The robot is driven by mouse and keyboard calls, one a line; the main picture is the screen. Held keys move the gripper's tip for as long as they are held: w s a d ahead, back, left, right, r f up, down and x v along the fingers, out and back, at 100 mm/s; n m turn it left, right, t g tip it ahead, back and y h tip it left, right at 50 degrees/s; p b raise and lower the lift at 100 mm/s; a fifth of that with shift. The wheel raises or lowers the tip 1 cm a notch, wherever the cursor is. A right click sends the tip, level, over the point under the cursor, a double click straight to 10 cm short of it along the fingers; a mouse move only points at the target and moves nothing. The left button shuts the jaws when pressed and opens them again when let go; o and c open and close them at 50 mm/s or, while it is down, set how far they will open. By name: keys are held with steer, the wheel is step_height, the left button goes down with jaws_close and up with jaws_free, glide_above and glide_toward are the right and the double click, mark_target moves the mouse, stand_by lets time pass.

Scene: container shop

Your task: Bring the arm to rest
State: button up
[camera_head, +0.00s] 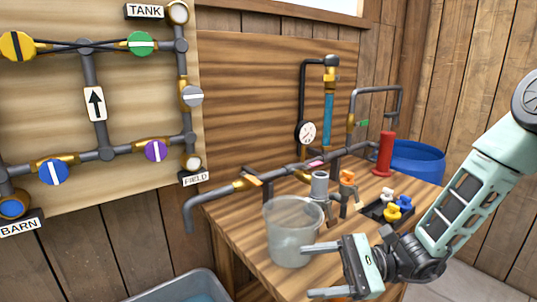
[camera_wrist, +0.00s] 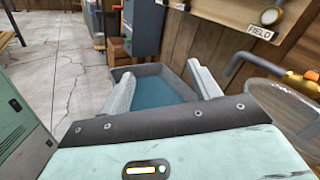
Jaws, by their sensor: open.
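My gripper (camera_head: 325,271) is at the front right of the head view, beside the front of the wooden workbench. In the wrist view my gripper (camera_wrist: 163,83) also shows open and empty. Beyond its fingers lies a dark-rimmed trough with blue-green water (camera_wrist: 173,92). My arm (camera_head: 480,190) reaches in from the right edge of the head view, bent down toward the gripper.
A clear bucket (camera_head: 290,240) stands on the workbench (camera_head: 235,232), close to my gripper. Pipes with a gauge (camera_head: 307,132) and a black tray (camera_head: 373,209) with coloured knobs are behind. A valve board (camera_head: 120,120) hangs left. A blue barrel (camera_head: 420,160) stands behind right.

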steer(key=s+r+n+g+h, duration=0.2)
steer(key=s+n+g+h, duration=0.4)
steer(key=s+n+h, duration=0.75)
steer(key=s+d+r+n+t+h+p, duration=0.1)
steer(key=s+d+r+n+t+h, duration=0.2)
steer(key=n+t, duration=0.3)
steer(key=shift+s+d+r+n+t+h+p, duration=0.4)
steer(key=shift+s+d+t, duration=0.2)
steer(key=shift+s+d, duration=0.25)
